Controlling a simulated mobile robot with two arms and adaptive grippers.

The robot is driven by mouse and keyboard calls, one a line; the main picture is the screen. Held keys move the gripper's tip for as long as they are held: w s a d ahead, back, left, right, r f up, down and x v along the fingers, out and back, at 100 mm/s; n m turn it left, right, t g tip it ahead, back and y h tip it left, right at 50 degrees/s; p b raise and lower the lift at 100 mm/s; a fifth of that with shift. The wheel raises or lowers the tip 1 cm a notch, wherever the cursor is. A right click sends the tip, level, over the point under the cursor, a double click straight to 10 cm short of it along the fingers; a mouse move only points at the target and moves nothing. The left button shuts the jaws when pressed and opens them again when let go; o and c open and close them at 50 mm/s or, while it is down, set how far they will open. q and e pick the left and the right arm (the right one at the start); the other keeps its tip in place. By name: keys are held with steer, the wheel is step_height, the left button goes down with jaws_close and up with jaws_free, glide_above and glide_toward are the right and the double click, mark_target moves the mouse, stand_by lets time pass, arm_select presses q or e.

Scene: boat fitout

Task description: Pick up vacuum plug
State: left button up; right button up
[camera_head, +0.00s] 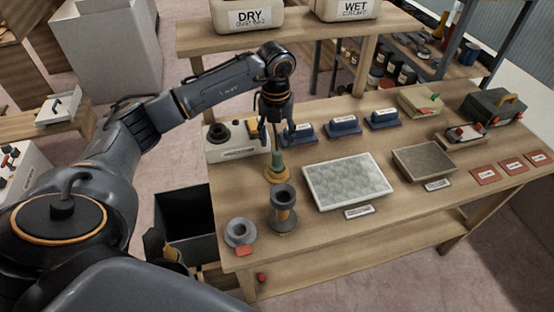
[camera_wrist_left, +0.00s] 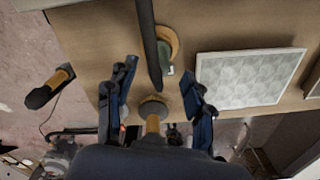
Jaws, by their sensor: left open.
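My left gripper (camera_head: 273,138) points down above the bench, open and empty. Its fingers also show apart in the left wrist view (camera_wrist_left: 158,100). Just below it in the head view stands a green-topped piece with a brass base (camera_head: 277,167); it also shows in the wrist view (camera_wrist_left: 165,57), partly hidden by a dark bar. Nearer the front edge stands a dark flared piece with an orange-brown waist (camera_head: 284,210). A grey ring-shaped piece (camera_head: 240,231) lies beside it with a red tag. I cannot tell for certain which one is the vacuum plug.
A white unit with a dark round port (camera_head: 229,143) stands behind the gripper. A pale filter panel (camera_head: 347,181) and a brown panel (camera_head: 422,160) lie to the right. Blue-grey blocks (camera_head: 343,126) line the back. A dark open bin (camera_head: 184,215) is left of the bench (camera_head: 330,238).

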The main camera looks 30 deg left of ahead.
mark_target(277, 149)
arm_select(q)
steer(key=f, duration=0.1)
steer(key=f+p, duration=0.1)
steer(key=f, duration=0.1)
steer(key=f+p, duration=0.1)
steer(key=shift+s+d+f, duration=0.15)
steer(key=shift+s+f, duration=0.05)
steer(key=shift+s, duration=0.05)
steer(key=shift+f, duration=0.3)
steer(key=c, duration=0.9)
jaws_close()
